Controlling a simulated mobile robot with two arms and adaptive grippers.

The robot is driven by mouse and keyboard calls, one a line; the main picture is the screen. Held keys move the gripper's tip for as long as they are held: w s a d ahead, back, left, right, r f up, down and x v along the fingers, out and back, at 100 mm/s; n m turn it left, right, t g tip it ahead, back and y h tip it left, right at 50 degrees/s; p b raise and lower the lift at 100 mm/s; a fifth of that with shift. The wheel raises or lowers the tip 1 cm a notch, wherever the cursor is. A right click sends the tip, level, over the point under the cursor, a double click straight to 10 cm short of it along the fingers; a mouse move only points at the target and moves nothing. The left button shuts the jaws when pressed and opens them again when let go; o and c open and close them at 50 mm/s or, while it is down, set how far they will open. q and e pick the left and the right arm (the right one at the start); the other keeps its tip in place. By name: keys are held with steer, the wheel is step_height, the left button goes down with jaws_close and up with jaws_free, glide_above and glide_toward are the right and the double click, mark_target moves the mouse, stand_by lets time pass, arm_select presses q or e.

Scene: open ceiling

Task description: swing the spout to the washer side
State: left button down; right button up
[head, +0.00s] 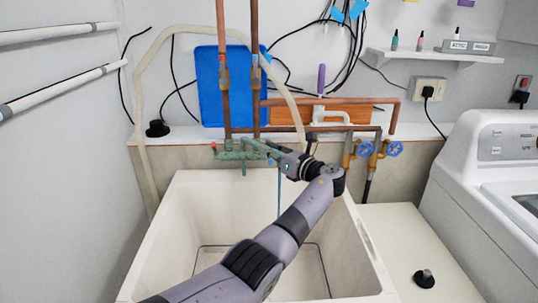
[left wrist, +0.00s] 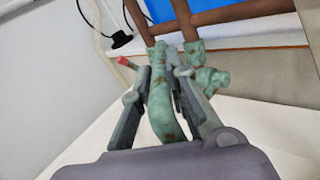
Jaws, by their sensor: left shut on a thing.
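The green, corroded faucet (head: 232,154) is mounted on the wall above the back of the sink, below two copper pipes. My left gripper (head: 268,152) reaches in from the right of the faucet, over the back of the sink. In the left wrist view, the green spout (left wrist: 160,110) runs between the two fingers of my left gripper (left wrist: 160,85), which is shut on it. In the head view the gripper partly hides the spout. The white washer (head: 490,170) stands at the far right. My right gripper is in neither view.
The white sink basin (head: 190,215) lies below, with a thin blue stream (head: 279,192) falling into it. Blue-handled valves (head: 393,149) stand right of my gripper. A pale hose (head: 138,130) loops at the left. A black stopper (head: 424,278) sits on the right-hand ledge.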

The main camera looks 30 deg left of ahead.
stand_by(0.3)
arm_select(q)
steer(key=c, duration=1.6)
jaws_free()
steer(key=shift+o, duration=0.3)
steer(key=v, duration=1.2)
steer(key=shift+f, duration=0.1)
